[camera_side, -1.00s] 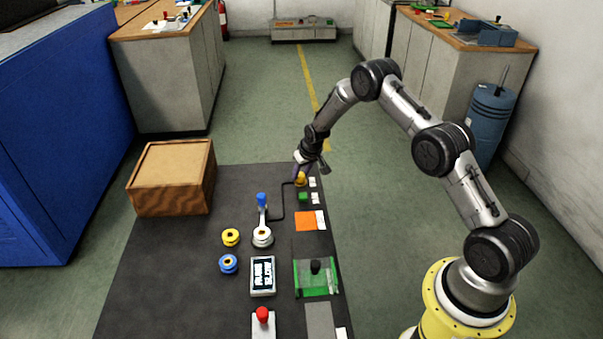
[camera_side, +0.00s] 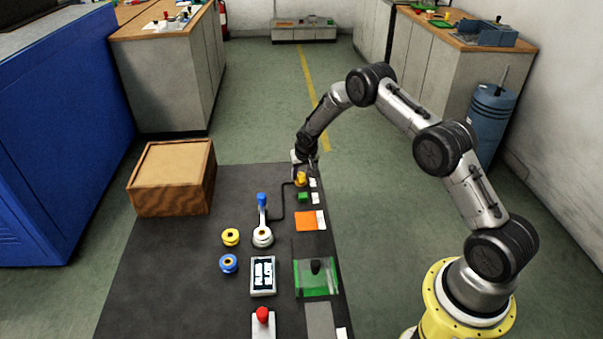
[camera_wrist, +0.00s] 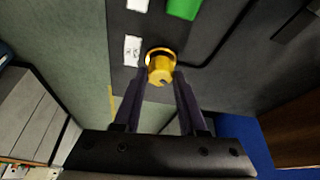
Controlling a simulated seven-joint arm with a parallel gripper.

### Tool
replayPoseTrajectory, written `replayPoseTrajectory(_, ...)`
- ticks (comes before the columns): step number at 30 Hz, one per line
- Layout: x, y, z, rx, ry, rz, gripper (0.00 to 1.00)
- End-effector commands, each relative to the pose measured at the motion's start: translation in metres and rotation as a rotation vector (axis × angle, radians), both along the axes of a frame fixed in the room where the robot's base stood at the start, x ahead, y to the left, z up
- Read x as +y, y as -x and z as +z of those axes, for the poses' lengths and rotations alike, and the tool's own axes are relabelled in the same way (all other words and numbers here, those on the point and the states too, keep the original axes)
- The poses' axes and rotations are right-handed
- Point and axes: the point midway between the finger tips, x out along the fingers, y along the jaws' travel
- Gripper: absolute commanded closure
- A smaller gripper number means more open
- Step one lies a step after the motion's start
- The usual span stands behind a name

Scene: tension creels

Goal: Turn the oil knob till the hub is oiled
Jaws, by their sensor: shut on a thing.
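The yellow oil knob (camera_side: 301,179) stands at the far end of the dark table, below my gripper (camera_side: 303,165). In the wrist view the knob (camera_wrist: 161,67) sits between the fingertips of my gripper (camera_wrist: 161,78), which is shut on it. The hub (camera_side: 262,237) is a white round piece with an orange-yellow centre and a blue-topped post (camera_side: 262,200) behind it. A dark line runs across the table from the knob toward the hub. I cannot tell from these views whether there is oil on the hub.
A yellow spool (camera_side: 230,237) and a blue spool (camera_side: 228,264) lie left of the hub. A display box (camera_side: 263,276), a red-topped knob (camera_side: 262,315) and a green tray (camera_side: 316,287) are nearer. A wooden box (camera_side: 172,178) stands at the left. A green block (camera_side: 303,197) is close to the knob.

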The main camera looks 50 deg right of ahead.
Motion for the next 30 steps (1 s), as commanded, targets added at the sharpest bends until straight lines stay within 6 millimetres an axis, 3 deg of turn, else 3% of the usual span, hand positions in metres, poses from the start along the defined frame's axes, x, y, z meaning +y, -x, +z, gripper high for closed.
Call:
replayPoseTrajectory(18,0.0035,-0.0025,-0.0002,0.001,0.0,-0.509,1.0)
replayPoseTrajectory(30,0.0039,-0.0032,-0.0004,0.001,-0.002,-0.699,1.0)
